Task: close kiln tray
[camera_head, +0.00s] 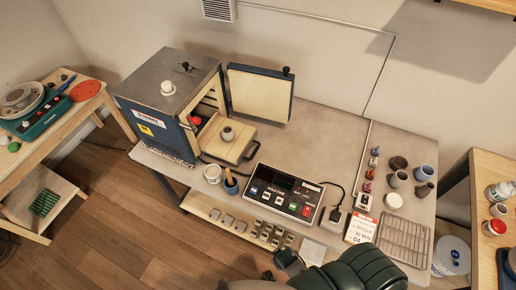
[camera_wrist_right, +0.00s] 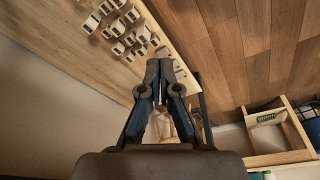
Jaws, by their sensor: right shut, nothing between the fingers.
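The kiln (camera_head: 165,95) is a blue and grey box at the back left of the table, and its door (camera_head: 260,92) stands swung open to the right. The kiln tray (camera_head: 228,146) is a cream slab that sticks out of the kiln's front opening. A small grey pot (camera_head: 227,134) stands on it, and a red item (camera_head: 195,121) shows inside by the opening. My right gripper (camera_wrist_right: 160,68) is shut and empty in the right wrist view, well away from the tray, over the floor and shelf edge. In the head view, my dark green arm shows at the bottom. My left gripper is not in view.
Pots (camera_head: 398,179) and a wire rack (camera_head: 403,239) are at the right. Small blocks (camera_head: 265,233) lie on the lower shelf. The table behind the panel is clear.

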